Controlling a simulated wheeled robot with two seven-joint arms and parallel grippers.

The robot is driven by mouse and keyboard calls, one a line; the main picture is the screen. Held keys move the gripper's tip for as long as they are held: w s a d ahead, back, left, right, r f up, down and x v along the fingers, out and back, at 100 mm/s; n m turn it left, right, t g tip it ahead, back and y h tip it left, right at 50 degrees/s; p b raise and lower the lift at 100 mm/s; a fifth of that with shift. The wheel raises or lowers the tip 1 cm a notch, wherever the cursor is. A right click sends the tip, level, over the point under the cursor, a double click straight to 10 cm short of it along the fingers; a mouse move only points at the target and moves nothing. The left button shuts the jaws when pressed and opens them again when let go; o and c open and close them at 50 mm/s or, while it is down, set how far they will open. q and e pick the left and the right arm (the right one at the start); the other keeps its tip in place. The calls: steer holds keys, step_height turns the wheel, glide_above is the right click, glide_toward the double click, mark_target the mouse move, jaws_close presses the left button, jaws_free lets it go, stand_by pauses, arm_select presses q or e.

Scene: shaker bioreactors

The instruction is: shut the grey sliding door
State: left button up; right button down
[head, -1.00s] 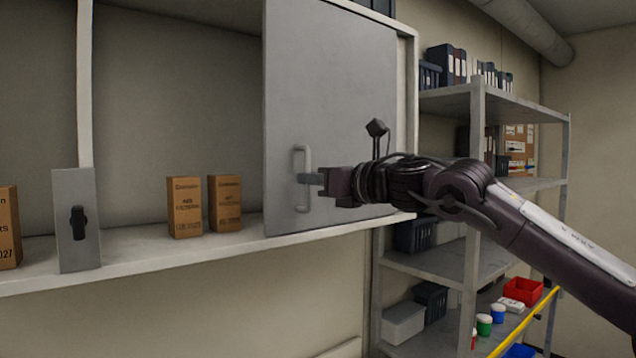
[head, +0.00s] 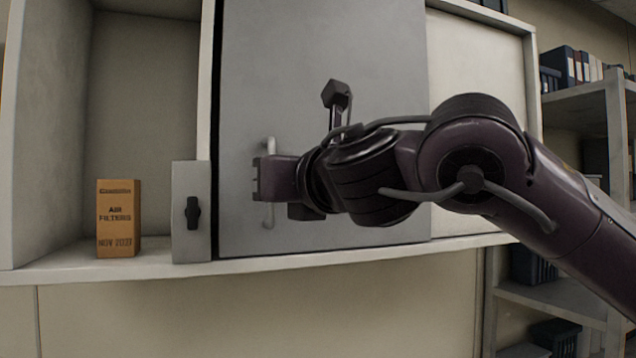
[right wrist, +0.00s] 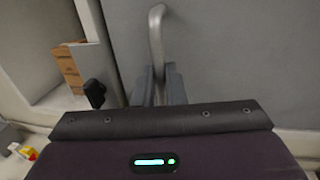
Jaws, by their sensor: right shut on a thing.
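The grey sliding door (head: 330,50) stands with its left edge close beside the upright post and the latch plate (head: 190,225); a thin dark gap shows between plate and door. The plate carries a black knob (head: 192,212). My right gripper (head: 262,180) is shut on the door's upright handle (head: 268,150), near its middle. In the right wrist view the two fingers (right wrist: 159,86) close around the handle (right wrist: 157,28), in front of the door (right wrist: 230,60). My left gripper is not in view.
An air filters box (head: 119,220) stands on the shelf in the bay left of the post. Right of the door a pale cream surface (head: 475,80) shows behind my arm. A grey rack (head: 590,100) with binders stands at the far right.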

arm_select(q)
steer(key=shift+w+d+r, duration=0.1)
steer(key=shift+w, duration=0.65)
arm_select(e)
steer(key=shift+s+a, duration=0.25)
steer(key=shift+a, duration=0.4)
steer(key=c, duration=1.7)
jaws_free()
steer(key=shift+a, duration=0.1)
steer(key=shift+o, duration=1)
steer(key=shift+a, duration=0.25)
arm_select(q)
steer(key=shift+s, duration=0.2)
arm_select(e)
steer(key=shift+d, duration=0.1)
